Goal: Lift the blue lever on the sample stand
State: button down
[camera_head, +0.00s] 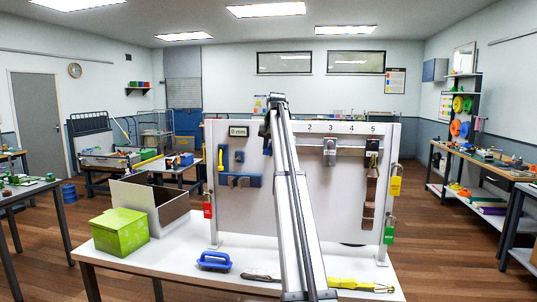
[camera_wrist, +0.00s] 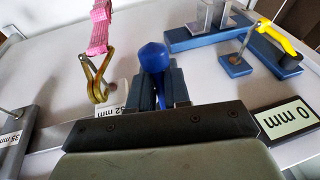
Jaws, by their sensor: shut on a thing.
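My gripper (camera_wrist: 161,84) has its two dark fingers shut around the shaft of the blue lever. The lever's round blue knob (camera_wrist: 154,56) sticks out past the fingertips in the wrist view. The lever's lower end and mount are hidden by the gripper body. The sample stand is not clearly identifiable; a blue base with metal posts (camera_wrist: 208,36) and a yellow handle (camera_wrist: 278,37) is at the upper right, apart from my fingers.
A pink strap with a brass hook (camera_wrist: 94,78) hangs close left of my gripper. A "0 mm" plate (camera_wrist: 290,119) lies to the right. In the head view, brown straps (camera_head: 369,195) hang on the board's right; a green box (camera_head: 120,232) stands on the table's left.

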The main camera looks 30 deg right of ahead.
jog(key=shift+w+d+r+g+y, duration=0.1)
jog(key=shift+w+r+g+y, duration=0.05)
jog(key=shift+r+g+y, duration=0.35)
dwell(0.3)
jog(key=c, duration=1.3)
grip_release()
jog(key=shift+o, duration=0.2)
jog(key=v, duration=1.2)
jog(key=shift+w, duration=0.1)
